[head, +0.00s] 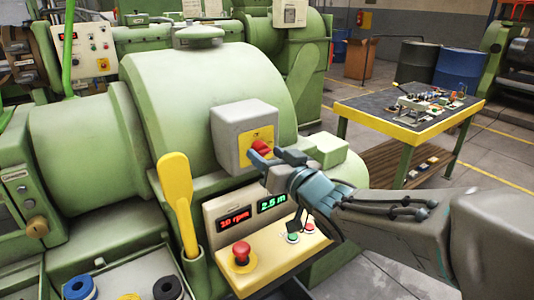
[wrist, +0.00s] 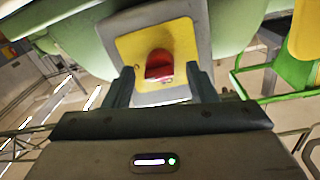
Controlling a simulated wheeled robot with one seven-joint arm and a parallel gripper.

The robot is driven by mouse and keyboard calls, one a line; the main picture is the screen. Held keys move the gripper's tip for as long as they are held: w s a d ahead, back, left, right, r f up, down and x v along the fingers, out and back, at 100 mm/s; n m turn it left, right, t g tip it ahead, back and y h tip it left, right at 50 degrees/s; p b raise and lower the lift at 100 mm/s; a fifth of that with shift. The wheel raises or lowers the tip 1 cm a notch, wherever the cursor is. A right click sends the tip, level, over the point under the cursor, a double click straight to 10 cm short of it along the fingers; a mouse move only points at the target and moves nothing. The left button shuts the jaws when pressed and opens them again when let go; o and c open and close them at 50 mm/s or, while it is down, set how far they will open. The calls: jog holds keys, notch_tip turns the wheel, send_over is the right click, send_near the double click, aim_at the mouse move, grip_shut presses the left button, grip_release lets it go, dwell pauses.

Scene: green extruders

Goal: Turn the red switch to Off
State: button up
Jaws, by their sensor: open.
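The red switch (head: 261,148) sits on a yellow plate on the front of a grey box (head: 233,133), which is mounted on the green machine. In the wrist view the red switch (wrist: 159,66) stands on its yellow plate (wrist: 185,45), between and beyond my fingertips. My gripper (head: 275,167) is just in front of the box, open, with its fingers apart on either side of the switch. In the wrist view the gripper (wrist: 160,88) shows no contact with the switch that I can make out. Any Off marking is too small to read.
Below the box is a control panel with lit displays (head: 272,203), a red mushroom button (head: 241,252) and small buttons. A yellow lever (head: 178,200) stands left of it. A yellow-edged table (head: 420,128) with loose parts is at the right, with open floor around it.

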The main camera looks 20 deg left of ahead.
jog(key=shift+w+a, duration=0.4)
jog(key=shift+a, duration=0.05)
jog(key=c, duration=0.9)
jog(key=shift+c, duration=0.2)
